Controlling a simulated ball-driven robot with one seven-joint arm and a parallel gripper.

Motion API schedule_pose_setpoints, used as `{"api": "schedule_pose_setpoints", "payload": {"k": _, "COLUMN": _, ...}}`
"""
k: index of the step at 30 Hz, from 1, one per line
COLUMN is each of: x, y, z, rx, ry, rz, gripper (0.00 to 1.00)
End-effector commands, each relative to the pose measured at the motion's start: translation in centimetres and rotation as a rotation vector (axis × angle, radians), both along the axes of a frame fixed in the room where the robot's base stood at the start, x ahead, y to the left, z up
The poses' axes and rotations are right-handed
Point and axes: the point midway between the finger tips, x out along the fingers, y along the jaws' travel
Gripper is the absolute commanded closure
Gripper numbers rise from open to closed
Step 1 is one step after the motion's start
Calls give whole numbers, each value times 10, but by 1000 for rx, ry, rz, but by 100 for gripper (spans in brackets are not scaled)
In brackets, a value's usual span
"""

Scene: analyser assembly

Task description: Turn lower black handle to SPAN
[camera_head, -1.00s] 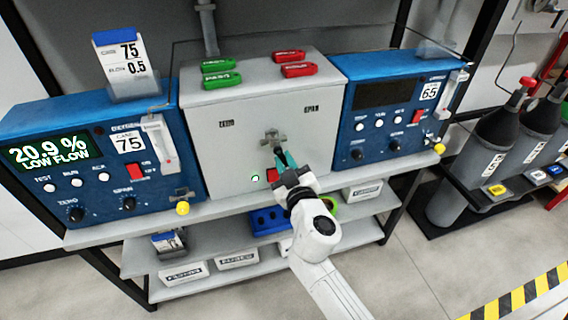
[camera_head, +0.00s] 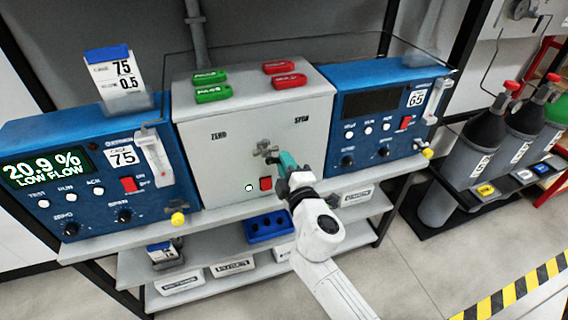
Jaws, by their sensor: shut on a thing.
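The grey box (camera_head: 225,165) in the middle bears a metal valve fitting (camera_head: 264,147) on its front. The label ZERO (camera_head: 218,135) is up and left of the fitting, and SPAN (camera_head: 301,119) is up and right. A short black handle (camera_head: 273,160) sticks out at the fitting's lower right, mostly hidden by my gripper. My gripper (camera_head: 286,161), with teal fingertips, is shut on this handle just right of and below the fitting. The handle's exact angle is hard to see.
A red switch (camera_head: 265,183) and a small round light (camera_head: 249,188) sit below the fitting. Blue analysers stand on the left (camera_head: 90,190) and right (camera_head: 375,125). Green tags (camera_head: 211,85) and red tags (camera_head: 284,74) lie on the box top. A blue tray (camera_head: 268,229) is on the lower shelf.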

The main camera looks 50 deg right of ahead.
Motion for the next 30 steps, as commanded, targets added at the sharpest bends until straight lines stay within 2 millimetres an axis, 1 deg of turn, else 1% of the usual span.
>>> {"api": "schedule_pose_setpoints", "payload": {"k": 6, "x": 0, "y": 1, "z": 5, "rx": -114, "ry": 78, "rz": 3, "gripper": 100}}
{"api": "schedule_pose_setpoints", "payload": {"k": 13, "x": 0, "y": 0, "z": 7, "rx": -186, "ry": 127, "rz": 3, "gripper": 100}}
{"api": "schedule_pose_setpoints", "payload": {"k": 30, "x": 0, "y": 1, "z": 7, "rx": -213, "ry": 146, "rz": 3, "gripper": 100}}
